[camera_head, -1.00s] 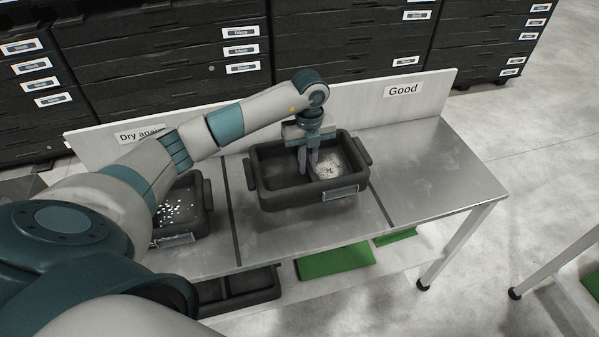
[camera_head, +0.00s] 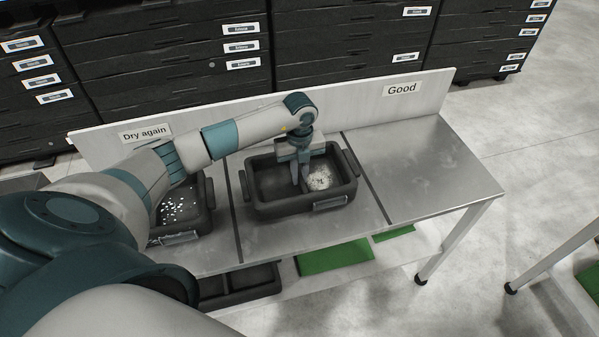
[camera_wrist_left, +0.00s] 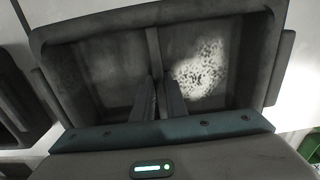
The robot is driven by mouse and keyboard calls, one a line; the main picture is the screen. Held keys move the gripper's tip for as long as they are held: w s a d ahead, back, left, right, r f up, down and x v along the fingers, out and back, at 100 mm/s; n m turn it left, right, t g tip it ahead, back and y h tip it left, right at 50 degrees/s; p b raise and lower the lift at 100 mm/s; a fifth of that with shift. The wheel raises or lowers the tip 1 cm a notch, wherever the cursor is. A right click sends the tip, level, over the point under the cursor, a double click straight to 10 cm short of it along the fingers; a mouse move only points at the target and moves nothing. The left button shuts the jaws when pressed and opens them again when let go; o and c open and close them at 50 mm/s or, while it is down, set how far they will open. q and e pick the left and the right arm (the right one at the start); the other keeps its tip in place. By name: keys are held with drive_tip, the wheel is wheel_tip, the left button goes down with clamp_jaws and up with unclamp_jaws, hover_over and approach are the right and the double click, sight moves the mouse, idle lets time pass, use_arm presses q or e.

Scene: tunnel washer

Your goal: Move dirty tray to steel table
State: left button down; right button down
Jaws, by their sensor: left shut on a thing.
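A dark grey tray (camera_head: 280,207) with two compartments sits at the middle of the steel table (camera_head: 430,165). Its right compartment holds a whitish granular patch; its left one looks empty. My left gripper (camera_head: 300,178) points down into the tray and is shut on its middle divider. In the left wrist view the tray (camera_wrist_left: 100,75) fills most of the picture, with the fingers (camera_wrist_left: 160,92) on either side of the divider. I cannot tell whether the tray touches the table. My right gripper is not in view.
Another dark tray (camera_head: 202,220) with white bits stands to the left, partly behind my arm. The "Good" section on the right is bare. A low white back panel (camera_head: 350,105) runs behind. Green pieces (camera_head: 335,257) and a dark tray (camera_head: 240,285) lie below. Black drawers stand behind.

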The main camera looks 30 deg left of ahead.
sight(300, 174)
use_arm(q)
drive_tip(key=shift+f, duration=0.25)
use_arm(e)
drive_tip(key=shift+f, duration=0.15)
use_arm(q)
drive_tip(key=c, duration=1.8)
unclamp_jaws()
drive_tip(key=shift+o, duration=0.2)
drive_tip(key=shift+r, duration=0.1)
